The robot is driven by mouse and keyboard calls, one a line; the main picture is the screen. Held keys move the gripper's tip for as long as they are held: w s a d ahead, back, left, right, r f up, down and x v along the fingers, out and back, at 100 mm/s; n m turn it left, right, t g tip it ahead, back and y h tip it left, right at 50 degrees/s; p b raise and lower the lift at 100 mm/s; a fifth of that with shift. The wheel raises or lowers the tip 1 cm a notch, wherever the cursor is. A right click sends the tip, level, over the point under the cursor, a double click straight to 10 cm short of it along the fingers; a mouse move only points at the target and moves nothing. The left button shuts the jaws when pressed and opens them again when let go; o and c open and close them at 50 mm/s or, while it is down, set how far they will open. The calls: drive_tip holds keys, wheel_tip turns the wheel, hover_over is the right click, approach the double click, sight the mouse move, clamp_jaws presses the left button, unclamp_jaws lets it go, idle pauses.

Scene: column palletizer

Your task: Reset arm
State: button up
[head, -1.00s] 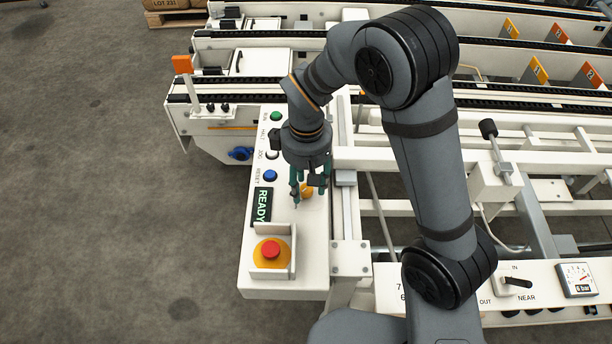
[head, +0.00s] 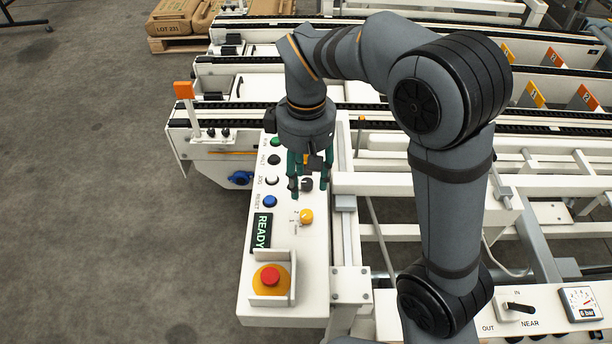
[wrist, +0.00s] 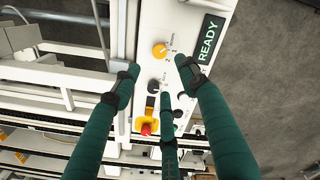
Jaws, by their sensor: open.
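My gripper (head: 309,190) has green fingers, which hang spread and empty above the white control panel (head: 228,309). They are near a black knob (head: 306,184), on the far side of the orange knob (head: 306,216). In the wrist view the gripper (wrist: 160,75) shows three spread fingers with nothing between them but the panel, the orange knob (wrist: 160,50) and the black knob (wrist: 153,86) below. My arm is bent, reaching over from the right with the wrist pointing down. I cannot tell the exact height of the fingertips.
The panel carries a lit READY display (head: 262,232), a blue RESET button (head: 269,201), a green button (head: 276,141) and a red emergency stop (head: 270,276) in a guard. White conveyor frames lie behind and right. Open floor (head: 90,200) lies left.

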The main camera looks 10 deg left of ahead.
sight(306, 214)
wheel_tip(306, 214, down, 12)
drive_tip(key=shift+f, duration=0.1)
idle(0.7)
